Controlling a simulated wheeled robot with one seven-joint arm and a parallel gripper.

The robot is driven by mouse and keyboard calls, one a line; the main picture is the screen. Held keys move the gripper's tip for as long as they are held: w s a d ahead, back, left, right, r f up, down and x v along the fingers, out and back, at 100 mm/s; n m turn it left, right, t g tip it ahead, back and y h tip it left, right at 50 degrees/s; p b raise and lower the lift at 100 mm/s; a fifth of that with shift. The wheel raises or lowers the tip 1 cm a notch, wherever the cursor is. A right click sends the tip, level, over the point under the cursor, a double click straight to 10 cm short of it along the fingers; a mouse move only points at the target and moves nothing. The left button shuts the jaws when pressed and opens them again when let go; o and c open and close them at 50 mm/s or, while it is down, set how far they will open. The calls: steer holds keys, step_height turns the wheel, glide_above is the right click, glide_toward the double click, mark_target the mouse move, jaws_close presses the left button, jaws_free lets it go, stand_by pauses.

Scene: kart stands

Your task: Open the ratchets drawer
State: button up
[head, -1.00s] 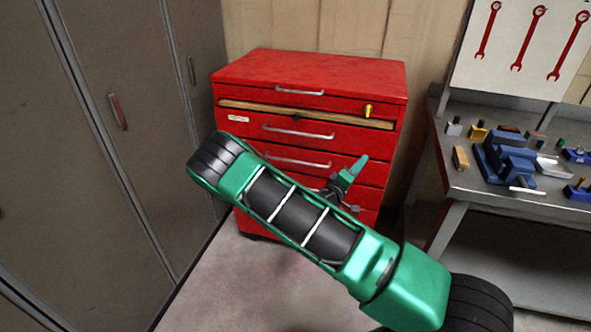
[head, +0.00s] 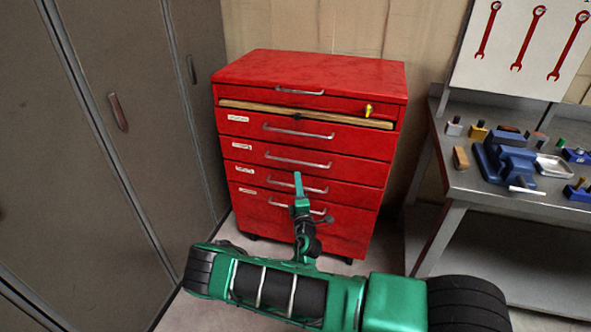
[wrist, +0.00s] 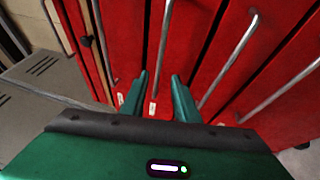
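A red tool cabinet (head: 310,68) stands against the back wall, its several drawers all shut. The drawers have silver bar handles and small white labels (head: 240,146) at their left ends. The labels are too small to read, so I cannot tell which is the ratchets drawer. My gripper (head: 298,183) is in front of the middle and lower drawers, pointing up in the head view. In the wrist view its two green fingers (wrist: 160,90) are apart with nothing between them. A drawer handle (wrist: 162,45) shows beyond the fingers, apart from them.
Grey lockers (head: 80,130) stand close on the left. A workbench (head: 500,184) with a blue vise (head: 508,160) and loose tools is on the right. A wooden strip (head: 310,114) and a yellow piece (head: 368,110) are near the cabinet's top. Some floor is free before the cabinet.

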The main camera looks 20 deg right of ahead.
mark_target(296, 167)
steer(key=x, duration=0.8)
steer(key=shift+c, duration=0.7)
jaws_close()
